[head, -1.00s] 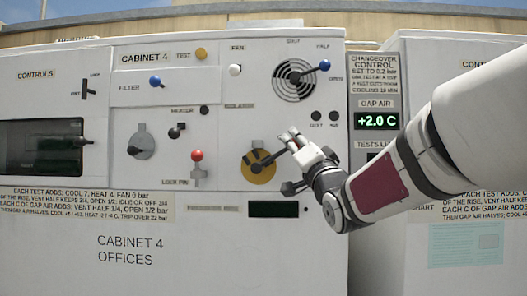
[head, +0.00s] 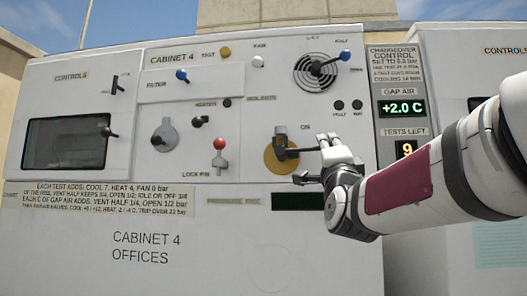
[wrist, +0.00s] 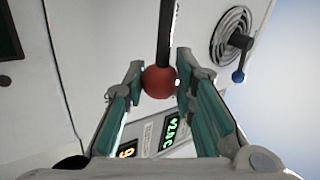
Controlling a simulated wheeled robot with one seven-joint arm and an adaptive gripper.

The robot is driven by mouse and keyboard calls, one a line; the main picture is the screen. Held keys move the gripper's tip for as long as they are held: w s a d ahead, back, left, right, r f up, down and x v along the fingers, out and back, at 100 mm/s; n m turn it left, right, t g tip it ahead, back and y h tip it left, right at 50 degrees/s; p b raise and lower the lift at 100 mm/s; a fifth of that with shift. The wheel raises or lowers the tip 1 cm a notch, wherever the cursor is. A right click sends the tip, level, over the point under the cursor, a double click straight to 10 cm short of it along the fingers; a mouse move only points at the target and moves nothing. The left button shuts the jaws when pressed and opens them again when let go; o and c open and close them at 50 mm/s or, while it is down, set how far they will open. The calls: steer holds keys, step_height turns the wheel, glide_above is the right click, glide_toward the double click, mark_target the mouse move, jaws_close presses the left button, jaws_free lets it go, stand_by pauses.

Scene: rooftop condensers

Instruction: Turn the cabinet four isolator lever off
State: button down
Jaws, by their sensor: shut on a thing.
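The isolator lever (head: 290,154) is a dark handle on a yellow round plate (head: 274,164) on cabinet four's white front. It points right, roughly level, below and left of the ON label (head: 305,127). My gripper (head: 312,158) is at its outer end, right of the plate, and hides that end in the head view. In the wrist view my gripper (wrist: 160,76) is shut on the lever's red ball knob (wrist: 159,83), which sits between the two fingers on a dark rod (wrist: 165,35).
A red lock pin knob (head: 219,144) stands left of the plate. A blue-knobbed vent lever (head: 345,55) is above right. The gap air display (head: 402,108) reads +2.0 C, and tests left (head: 408,149) shows 9. Open sky shows above the cabinets.

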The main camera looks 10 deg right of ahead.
steer(key=shift+a+f+m+b, duration=0.15)
steer(key=shift+m+b, duration=0.15)
steer(key=shift+m, duration=0.1)
steer(key=c, duration=1.3)
jaws_free()
steer(key=v, duration=1.2)
steer(key=shift+a, duration=0.15)
